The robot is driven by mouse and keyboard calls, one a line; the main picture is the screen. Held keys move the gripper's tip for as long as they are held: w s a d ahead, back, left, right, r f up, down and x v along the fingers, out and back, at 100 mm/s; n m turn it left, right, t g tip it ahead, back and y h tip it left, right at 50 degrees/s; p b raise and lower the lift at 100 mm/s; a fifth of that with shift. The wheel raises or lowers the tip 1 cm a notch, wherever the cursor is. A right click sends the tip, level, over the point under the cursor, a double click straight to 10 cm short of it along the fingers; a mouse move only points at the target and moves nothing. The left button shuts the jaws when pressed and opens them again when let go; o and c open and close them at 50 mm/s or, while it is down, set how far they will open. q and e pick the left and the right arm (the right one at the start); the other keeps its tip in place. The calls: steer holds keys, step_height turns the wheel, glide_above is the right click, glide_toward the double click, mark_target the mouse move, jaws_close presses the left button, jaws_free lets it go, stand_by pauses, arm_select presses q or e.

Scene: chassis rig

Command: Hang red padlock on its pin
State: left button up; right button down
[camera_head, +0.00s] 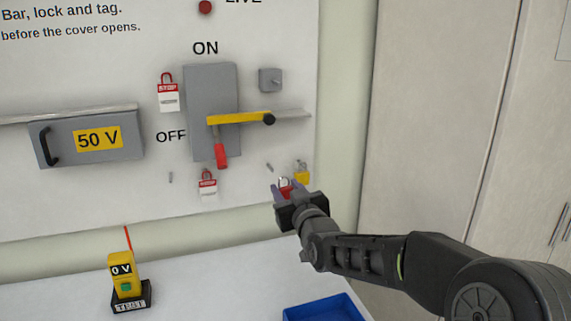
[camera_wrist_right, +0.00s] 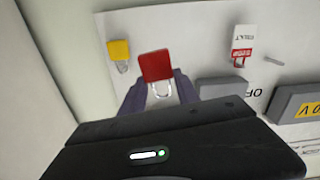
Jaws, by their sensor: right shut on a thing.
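The red padlock (camera_head: 285,187) is between the fingers of my right gripper (camera_head: 284,192), in front of the lower right of the white panel. The wrist view shows its red body (camera_wrist_right: 156,65) and pale shackle (camera_wrist_right: 160,90), with the gripper fingers (camera_wrist_right: 156,91) shut on it. A bare pin (camera_head: 269,167) sticks out of the panel just up and left of the padlock in the head view. I see the padlock apart from this pin, though depth is hard to judge. My left gripper is not in view.
A yellow padlock (camera_head: 302,174) hangs close to the right of the red one. A red-and-white tag (camera_head: 207,184) hangs to the left, below the switch box (camera_head: 213,85) with its yellow bar (camera_head: 238,118). A blue tray (camera_head: 323,309) and a yellow tester (camera_head: 122,270) are on the table.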

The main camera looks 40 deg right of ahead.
steer(key=shift+s+f, duration=0.15)
steer(key=shift+f, duration=0.15)
steer(key=shift+a+r+n, duration=0.1)
steer(key=shift+r+n, duration=0.3)
steer(key=f+p+x, duration=0.1)
steer(key=p+x, duration=0.1)
steer(key=x, duration=0.8)
stand_by(0.8)
